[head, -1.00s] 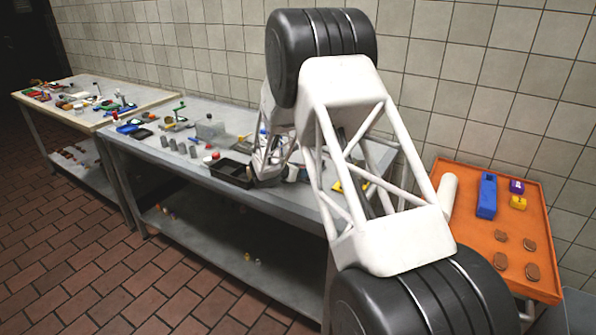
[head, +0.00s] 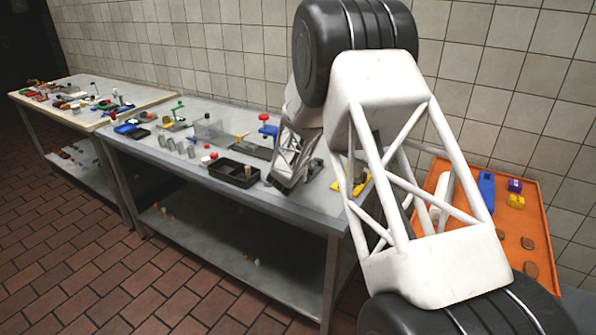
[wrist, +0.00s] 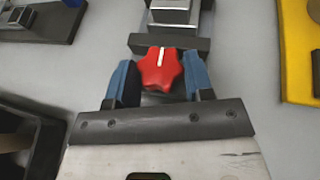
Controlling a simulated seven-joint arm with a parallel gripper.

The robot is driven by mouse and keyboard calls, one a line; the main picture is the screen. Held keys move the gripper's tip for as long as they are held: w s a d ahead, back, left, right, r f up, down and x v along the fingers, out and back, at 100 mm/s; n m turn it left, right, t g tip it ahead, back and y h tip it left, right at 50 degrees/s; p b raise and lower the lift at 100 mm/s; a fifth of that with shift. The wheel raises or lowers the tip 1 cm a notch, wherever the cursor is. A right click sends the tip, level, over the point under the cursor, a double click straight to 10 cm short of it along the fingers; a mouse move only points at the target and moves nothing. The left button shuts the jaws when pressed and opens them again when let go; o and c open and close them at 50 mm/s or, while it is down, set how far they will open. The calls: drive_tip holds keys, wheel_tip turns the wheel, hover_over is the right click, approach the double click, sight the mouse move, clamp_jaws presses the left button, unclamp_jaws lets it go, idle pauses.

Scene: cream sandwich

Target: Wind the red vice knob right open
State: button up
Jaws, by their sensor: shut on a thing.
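The red vice knob (wrist: 160,69) is a lobed, star-shaped knob with a white mark on top, at the upper middle of the wrist view. My gripper (wrist: 160,80) has its blue fingers on the left and right sides of the knob and is shut on it. The grey metal vice (wrist: 174,14) stands just beyond the knob, cut by the top of the picture. In the head view my gripper (head: 284,180) is low over the near bench, and the knob is hidden there.
A black tray (head: 234,173) is just left of my gripper on the grey bench (head: 180,170). A yellow item (head: 350,184) is to the right; its plate (wrist: 298,60) also shows in the wrist view. An orange tray (head: 540,225) with several items is further right.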

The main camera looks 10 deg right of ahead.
idle(0.4)
drive_tip(key=o, duration=0.9)
drive_tip(key=shift+v, duration=3.9)
